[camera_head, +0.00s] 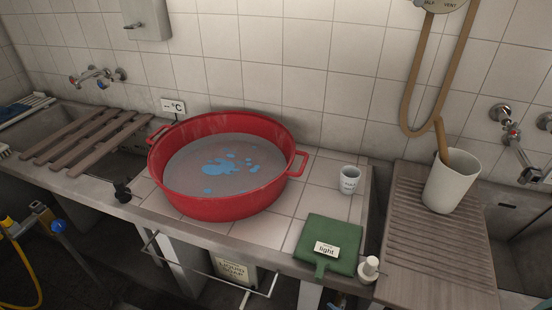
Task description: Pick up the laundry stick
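A brown wooden stick (441,142), which looks like the laundry stick, leans in a cream-white cylindrical container (452,182) on the right. Its upper end sticks out above the rim and tilts left; its lower part is hidden inside. The container stands on a ribbed wooden washboard surface (408,245). Neither of my grippers shows in the head view.
A large red basin (225,204) with greyish water and blue patches stands on the tiled counter. A small white cup (349,180) and a green board labelled "light" (343,236) are to its right. A brown hose (421,75) hangs on the wall near the stick.

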